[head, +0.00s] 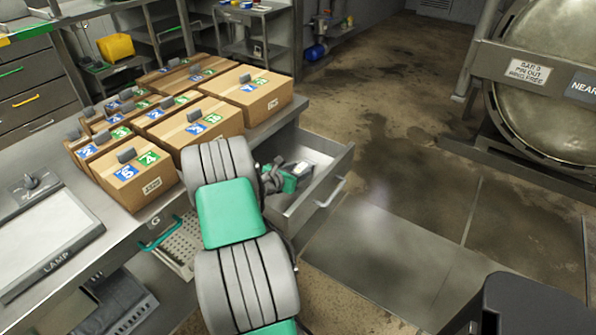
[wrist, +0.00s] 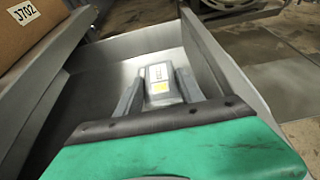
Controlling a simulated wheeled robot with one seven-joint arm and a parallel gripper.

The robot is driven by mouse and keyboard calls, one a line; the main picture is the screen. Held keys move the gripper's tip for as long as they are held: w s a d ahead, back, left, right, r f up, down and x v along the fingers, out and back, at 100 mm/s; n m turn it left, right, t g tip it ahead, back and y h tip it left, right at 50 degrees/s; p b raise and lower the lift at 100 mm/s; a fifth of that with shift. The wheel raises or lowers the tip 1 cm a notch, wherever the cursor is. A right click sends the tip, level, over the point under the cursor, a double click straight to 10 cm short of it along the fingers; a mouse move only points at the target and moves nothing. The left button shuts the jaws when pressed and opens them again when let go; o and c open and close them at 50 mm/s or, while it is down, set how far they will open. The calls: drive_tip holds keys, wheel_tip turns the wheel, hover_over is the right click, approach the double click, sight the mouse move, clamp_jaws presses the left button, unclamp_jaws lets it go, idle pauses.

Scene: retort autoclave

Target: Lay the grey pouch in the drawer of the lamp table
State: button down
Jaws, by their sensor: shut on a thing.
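The lamp table (head: 122,232) has its drawer (head: 330,185) pulled open at its right end. My gripper (wrist: 158,88) reaches over the open drawer and is shut on the grey pouch (wrist: 157,72). In the head view my gripper (head: 296,176) is partly hidden by my arm, and only a little of the pouch shows. The drawer walls (wrist: 225,75) stand around the pouch in the wrist view. I cannot tell whether the pouch touches the drawer floor.
Several cardboard boxes (head: 205,130) with numbered labels stand on the table beside the drawer. A lit panel marked LAMP (head: 48,240) lies at the left. A perforated tray (head: 182,245) with a green handle sticks out below. Floor right of the drawer (head: 400,240) is clear.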

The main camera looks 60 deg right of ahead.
drive_tip(key=shift+f+b, duration=0.3)
drive_tip(key=shift+f, duration=0.3)
drive_tip(key=c, duration=0.7)
unclamp_jaws()
